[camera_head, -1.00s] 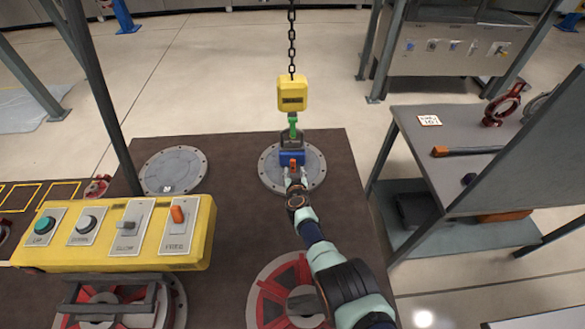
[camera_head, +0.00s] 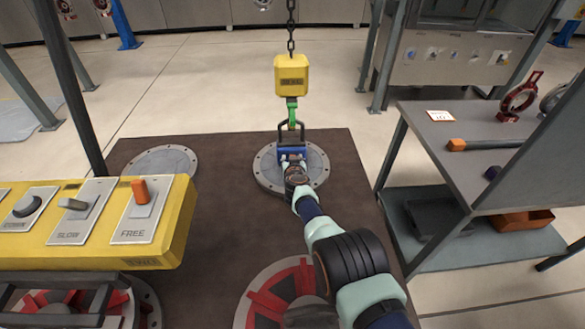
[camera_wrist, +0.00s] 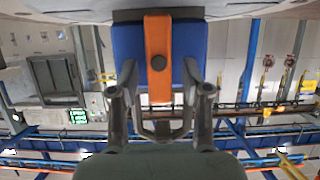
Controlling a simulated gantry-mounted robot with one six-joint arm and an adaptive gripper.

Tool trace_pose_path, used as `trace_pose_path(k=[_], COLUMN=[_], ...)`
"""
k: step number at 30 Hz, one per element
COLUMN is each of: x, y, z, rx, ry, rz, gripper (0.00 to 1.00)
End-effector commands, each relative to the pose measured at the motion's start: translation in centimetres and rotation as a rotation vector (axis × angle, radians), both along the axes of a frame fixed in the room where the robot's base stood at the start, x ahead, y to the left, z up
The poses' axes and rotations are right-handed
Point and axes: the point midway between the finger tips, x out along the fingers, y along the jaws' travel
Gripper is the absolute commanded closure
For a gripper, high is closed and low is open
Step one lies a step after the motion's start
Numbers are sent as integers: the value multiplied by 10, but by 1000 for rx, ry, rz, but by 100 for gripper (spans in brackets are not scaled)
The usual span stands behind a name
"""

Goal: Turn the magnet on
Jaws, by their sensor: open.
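The magnet (camera_head: 285,151) is a blue block with a grey handle on top, hooked under a green hook (camera_head: 292,116). It stands over a round grey plate (camera_head: 266,172) on the brown platform. In the wrist view the blue magnet body (camera_wrist: 129,45) carries an orange lever (camera_wrist: 158,40). My gripper (camera_head: 293,163) is at the near side of the magnet. In the wrist view my gripper (camera_wrist: 161,90) is open, its fingers apart on either side of the lever's end. I cannot tell whether they touch it. In the head view my gripper hides the lever.
A yellow hoist block (camera_head: 292,76) hangs on a chain above the magnet. A yellow control panel (camera_head: 170,215) with labelled switches stands at the left. A grey bench (camera_head: 470,132) with tools stands at the right. Red-and-grey round parts (camera_head: 262,298) lie near the front.

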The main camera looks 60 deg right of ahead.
Motion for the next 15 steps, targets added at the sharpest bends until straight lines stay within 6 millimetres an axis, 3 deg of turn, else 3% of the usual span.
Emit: trace_pose_path(k=[9,15], x=[1,1], y=[-1,-1], z=[1,1], rx=[0,0], ry=[0,0], rz=[0,0], gripper=[54,87])
